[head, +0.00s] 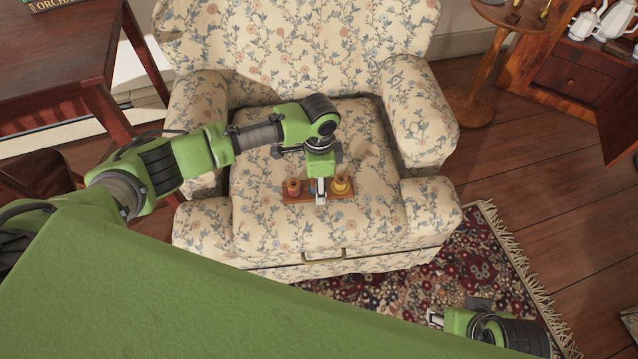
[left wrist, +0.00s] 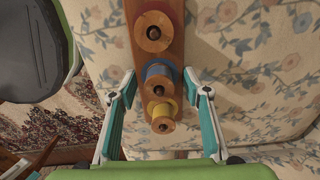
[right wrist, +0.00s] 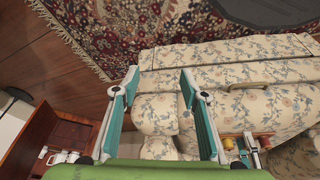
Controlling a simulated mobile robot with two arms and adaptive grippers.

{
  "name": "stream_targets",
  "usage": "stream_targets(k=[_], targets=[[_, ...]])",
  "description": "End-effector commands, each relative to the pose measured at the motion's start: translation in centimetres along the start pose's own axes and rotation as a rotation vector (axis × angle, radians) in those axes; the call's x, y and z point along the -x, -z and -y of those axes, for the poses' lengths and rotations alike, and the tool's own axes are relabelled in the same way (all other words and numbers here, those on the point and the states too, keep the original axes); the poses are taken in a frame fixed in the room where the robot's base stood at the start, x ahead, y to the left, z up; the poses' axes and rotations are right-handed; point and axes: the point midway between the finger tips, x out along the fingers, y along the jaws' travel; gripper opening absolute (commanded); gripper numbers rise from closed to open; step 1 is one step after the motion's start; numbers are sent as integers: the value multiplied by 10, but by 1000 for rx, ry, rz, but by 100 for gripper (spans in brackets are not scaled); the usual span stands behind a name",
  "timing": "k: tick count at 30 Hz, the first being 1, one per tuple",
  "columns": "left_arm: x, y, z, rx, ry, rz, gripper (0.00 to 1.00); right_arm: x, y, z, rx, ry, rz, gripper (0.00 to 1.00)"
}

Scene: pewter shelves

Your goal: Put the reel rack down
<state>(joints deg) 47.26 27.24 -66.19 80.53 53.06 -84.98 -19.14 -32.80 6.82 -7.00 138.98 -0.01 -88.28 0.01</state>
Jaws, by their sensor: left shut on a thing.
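The reel rack (head: 333,196) is a narrow brown wooden board with an orange-brown reel (head: 293,187), a blue reel (left wrist: 158,74) and a yellow reel (head: 341,186) standing in a row. It is level at the front of the floral armchair's seat (head: 265,150); I cannot tell whether it touches the cushion. My left gripper (head: 320,198) points down over the rack's middle and is shut on it, with its fingers on either side in the left wrist view (left wrist: 159,82). My right gripper (right wrist: 158,80) is open and empty, low in front of the chair above the rug.
The chair's arms (head: 420,110) rise on both sides of the seat. A patterned rug (head: 475,260) lies in front. A dark table (head: 60,50) is at the left, a round side table (head: 495,15) and an open cabinet (head: 570,75) with silver pots at the right.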

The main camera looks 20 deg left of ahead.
Motion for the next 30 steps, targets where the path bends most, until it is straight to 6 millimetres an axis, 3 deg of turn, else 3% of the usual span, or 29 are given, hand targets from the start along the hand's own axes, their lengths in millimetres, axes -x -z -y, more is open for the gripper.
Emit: stream_targets(k=[1,2,3,17,30], targets=[[-1,1,0,0,0,-1,7,0,0,0,0,0,1,40],[-2,0,0,0,0,1,52,-1,0,0,0,0,1,40],[-1,0,0,0,0,0,61,-1,0,0,0,0,1,40],[6,0,0,0,0,-1,61,2,1,0,0,0,-2,40],[77,0,1,1,0,-2,61,-71,-10,4,5,7,39,40]])
